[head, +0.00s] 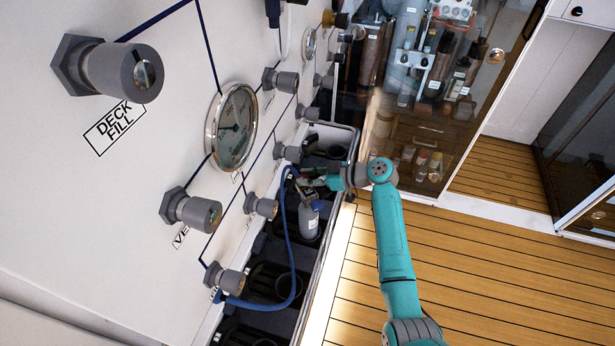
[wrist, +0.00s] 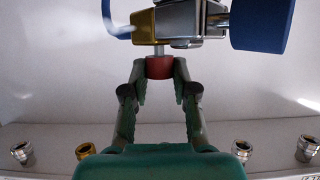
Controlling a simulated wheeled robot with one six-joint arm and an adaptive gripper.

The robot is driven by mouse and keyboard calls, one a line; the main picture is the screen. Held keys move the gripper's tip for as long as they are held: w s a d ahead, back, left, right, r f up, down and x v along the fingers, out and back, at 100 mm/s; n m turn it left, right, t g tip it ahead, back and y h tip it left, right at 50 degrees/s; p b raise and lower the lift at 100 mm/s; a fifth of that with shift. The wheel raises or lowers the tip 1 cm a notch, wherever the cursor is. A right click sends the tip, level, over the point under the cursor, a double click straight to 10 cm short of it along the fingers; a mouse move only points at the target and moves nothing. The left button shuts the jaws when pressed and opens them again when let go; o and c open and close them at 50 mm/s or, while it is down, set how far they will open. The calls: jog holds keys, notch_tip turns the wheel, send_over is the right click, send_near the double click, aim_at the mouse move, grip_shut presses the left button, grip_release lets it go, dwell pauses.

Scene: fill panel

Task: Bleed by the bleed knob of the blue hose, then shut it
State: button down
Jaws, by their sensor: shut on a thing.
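The blue hose (head: 294,270) loops from a low port on the white panel up to a metal end fitting at my gripper (head: 316,181). A red knob (wrist: 160,68) sits on a short stem below the brass part. My gripper (wrist: 160,78) is shut on this red knob, one finger on each side. The head view is too small to show the knob.
A grey-white bottle (head: 309,222) stands in the dark rack (head: 322,262) just below my gripper. Grey ports (head: 192,212) and a round gauge (head: 231,127) stick out of the panel. A glass-fronted cabinet (head: 425,135) stands behind. The wooden floor (head: 480,280) at right is clear.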

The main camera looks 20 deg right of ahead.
jog(key=c, duration=0.9)
grip_release()
jog(key=shift+f, duration=0.1)
jog(key=v, duration=1.2)
